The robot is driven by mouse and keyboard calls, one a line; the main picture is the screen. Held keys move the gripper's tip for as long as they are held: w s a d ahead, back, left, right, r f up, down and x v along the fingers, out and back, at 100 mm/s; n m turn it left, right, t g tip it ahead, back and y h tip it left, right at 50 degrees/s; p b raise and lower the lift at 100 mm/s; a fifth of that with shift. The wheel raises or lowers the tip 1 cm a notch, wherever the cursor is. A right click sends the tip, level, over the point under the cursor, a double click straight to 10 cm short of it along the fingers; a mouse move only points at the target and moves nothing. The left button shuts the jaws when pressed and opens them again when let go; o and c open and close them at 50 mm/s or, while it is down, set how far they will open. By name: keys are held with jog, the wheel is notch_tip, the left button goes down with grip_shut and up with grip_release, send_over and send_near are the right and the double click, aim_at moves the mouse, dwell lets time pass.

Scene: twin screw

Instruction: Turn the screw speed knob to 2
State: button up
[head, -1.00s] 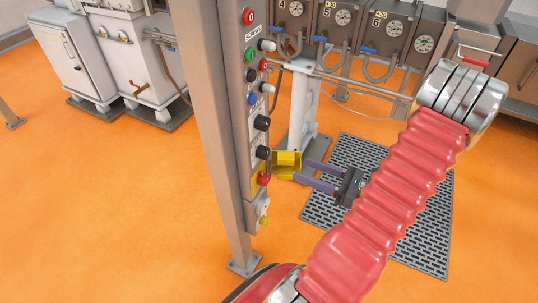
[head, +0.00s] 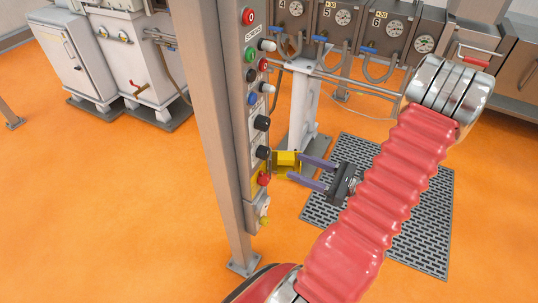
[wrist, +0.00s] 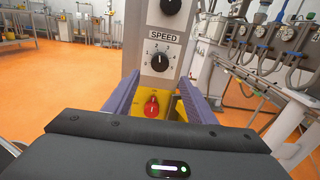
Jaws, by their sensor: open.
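The black speed knob (wrist: 160,61) sits on the grey panel under a "SPEED" label (wrist: 163,36) in the wrist view, with small numbers around it. Its white mark points roughly upward; I cannot tell the exact number. In the head view the knob (head: 263,152) shows from the side on the post's panel, above a red knob (head: 263,179). My gripper (head: 298,168) is open and empty, its purple fingers reaching toward the panel from the right. In the wrist view my fingers (wrist: 157,84) frame the panel just below the speed knob, apart from it.
The red knob on a yellow plate (wrist: 151,107) shows between my fingers. Another black knob (wrist: 171,5) is above the label. A yellow part (head: 287,163) sticks out from the panel near my fingertips. Several gauges (head: 343,17) stand behind; orange floor (head: 120,210) is open at left.

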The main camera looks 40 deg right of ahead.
aim_at(268, 155)
jog(key=x, duration=1.1)
jog(key=shift+w, duration=0.15)
jog(key=shift+c, duration=0.5)
jog(key=c, duration=0.9)
